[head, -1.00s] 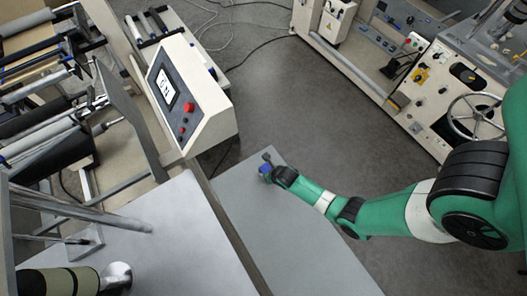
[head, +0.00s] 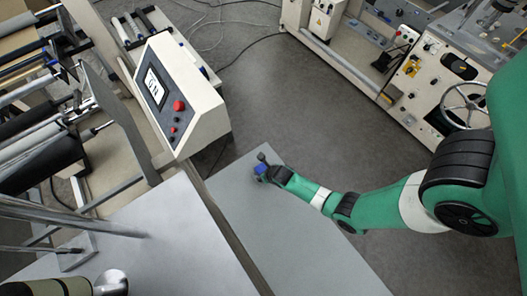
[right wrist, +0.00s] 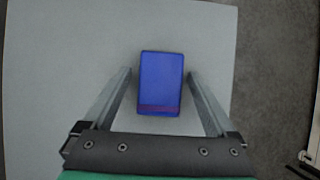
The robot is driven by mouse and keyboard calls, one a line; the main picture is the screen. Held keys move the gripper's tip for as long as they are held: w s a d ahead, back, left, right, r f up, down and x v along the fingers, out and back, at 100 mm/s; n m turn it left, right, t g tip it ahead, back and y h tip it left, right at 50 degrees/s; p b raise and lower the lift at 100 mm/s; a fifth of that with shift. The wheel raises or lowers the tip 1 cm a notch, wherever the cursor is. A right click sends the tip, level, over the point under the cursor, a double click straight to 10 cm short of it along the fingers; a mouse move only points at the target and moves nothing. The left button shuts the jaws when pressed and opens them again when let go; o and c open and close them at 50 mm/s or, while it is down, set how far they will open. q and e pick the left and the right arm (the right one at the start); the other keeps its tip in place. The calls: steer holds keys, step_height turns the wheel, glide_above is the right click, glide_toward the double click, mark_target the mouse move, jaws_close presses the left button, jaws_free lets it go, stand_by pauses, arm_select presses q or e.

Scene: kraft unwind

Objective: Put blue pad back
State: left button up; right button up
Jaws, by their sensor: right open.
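The blue pad (right wrist: 161,82) is a small blue block with a dark reddish band near its lower end. It lies on the grey table (right wrist: 60,70), and in the right wrist view it sits between the two fingers with gaps on both sides. My right gripper (right wrist: 160,78) is open around the pad and does not touch it. In the head view the right gripper (head: 262,170) is over the far end of the grey table, with the blue pad (head: 260,169) partly hidden by it. My left gripper does not show.
A control box (head: 178,98) with a screen and red button stands left of the table. Rollers (head: 40,140) fill the left side. A cream machine with a handwheel (head: 463,105) stands at the right. The table's near part is bare.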

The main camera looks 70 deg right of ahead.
steer(key=p+v, duration=0.2)
steer(key=v, duration=0.5)
steer(key=shift+r, duration=0.3)
